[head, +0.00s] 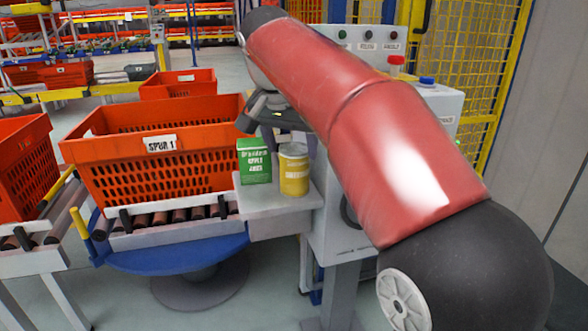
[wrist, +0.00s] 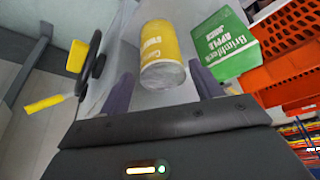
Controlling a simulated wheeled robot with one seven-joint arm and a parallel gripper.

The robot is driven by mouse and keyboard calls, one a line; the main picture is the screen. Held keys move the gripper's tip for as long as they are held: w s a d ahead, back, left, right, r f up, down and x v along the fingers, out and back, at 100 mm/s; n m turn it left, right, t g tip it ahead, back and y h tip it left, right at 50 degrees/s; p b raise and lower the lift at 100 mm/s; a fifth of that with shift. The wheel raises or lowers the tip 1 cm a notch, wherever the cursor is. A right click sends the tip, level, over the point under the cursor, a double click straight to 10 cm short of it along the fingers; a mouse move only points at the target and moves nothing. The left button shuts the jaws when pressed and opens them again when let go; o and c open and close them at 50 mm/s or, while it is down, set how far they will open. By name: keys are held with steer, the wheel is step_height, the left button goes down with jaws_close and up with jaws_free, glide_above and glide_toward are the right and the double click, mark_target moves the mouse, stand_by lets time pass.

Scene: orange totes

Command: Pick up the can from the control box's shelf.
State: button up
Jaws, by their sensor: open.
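The yellow can (head: 294,172) stands upright on the small grey shelf (head: 262,203) of the control box (head: 345,190) in the head view. A green apple juice carton (head: 254,163) stands on the shelf just left of the can. My gripper (head: 265,112) is above the shelf in the head view, partly hidden behind my red arm. In the wrist view my gripper (wrist: 165,88) is open, its two purple-grey fingers apart. The can (wrist: 162,52) shows ahead, between the lines of the fingers, with nothing gripped. The carton (wrist: 225,44) is close beside the right finger in that view.
A large orange tote (head: 160,155) labelled SPUR 1 sits on the roller conveyor (head: 165,218) left of the shelf. Red and blue buttons (head: 396,62) are on the control box. A yellow mesh fence (head: 490,80) stands behind at the right.

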mark_target(295, 170)
steer(key=x, duration=0.4)
steer(key=shift+w+f+b, duration=0.15)
steer(key=shift+f+b, duration=0.15)
steer(key=shift+f, duration=0.1)
steer(key=c, duration=1)
